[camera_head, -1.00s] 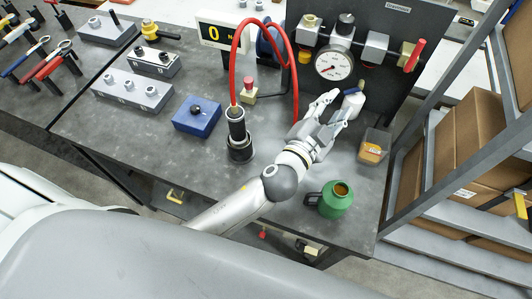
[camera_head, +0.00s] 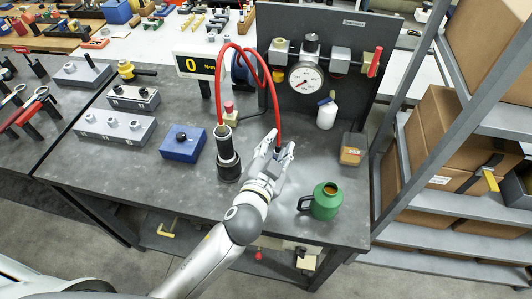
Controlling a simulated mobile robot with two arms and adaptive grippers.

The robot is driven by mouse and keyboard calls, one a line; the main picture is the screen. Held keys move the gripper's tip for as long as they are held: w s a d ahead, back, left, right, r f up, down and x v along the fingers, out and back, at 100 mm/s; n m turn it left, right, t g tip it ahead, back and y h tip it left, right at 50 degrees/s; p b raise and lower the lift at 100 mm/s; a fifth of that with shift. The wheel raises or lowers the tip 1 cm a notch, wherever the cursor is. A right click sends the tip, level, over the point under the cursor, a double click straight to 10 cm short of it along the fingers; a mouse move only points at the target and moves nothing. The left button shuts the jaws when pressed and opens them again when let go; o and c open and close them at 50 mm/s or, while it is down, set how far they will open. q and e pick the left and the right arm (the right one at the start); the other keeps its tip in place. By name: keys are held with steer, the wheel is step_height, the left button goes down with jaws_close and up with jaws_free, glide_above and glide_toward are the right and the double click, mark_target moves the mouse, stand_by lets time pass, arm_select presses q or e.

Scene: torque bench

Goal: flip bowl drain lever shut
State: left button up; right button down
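The black panel (camera_head: 348,102) at the back of the bench carries a row of metal air-line units. Under the left unit (camera_head: 279,50) hangs a small yellow bowl (camera_head: 277,75). I cannot make out a drain lever on it or how it is set. A round white gauge (camera_head: 306,78) sits beside it, and a red lever (camera_head: 374,62) stands up at the row's right end. My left gripper (camera_head: 282,143) is open over the bench in front of the panel, below the yellow bowl in the picture and apart from it. The red hose's lower end is close behind its fingers. My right gripper is out of view.
A red hose (camera_head: 219,85) arches from a black cylinder (camera_head: 228,155) left of my gripper. A white bottle with a blue top (camera_head: 326,116), an amber container (camera_head: 352,150) and a green can (camera_head: 325,202) stand to the right. A blue block (camera_head: 183,145) lies left.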

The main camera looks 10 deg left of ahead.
arm_select(q)
steer(key=shift+s+a+f+n+g+y, duration=0.2)
steer(key=shift+s+a+f+n, duration=0.15)
steer(key=shift+a, duration=0.25)
steer(key=shift+s+a+f+n+g+y, duration=0.15)
steer(key=shift+s+a+f+g+y, duration=0.1)
steer(key=shift+s+a, duration=0.25)
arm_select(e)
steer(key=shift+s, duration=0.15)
arm_select(q)
steer(key=shift+w+f, duration=0.1)
steer(key=shift+w, duration=0.1)
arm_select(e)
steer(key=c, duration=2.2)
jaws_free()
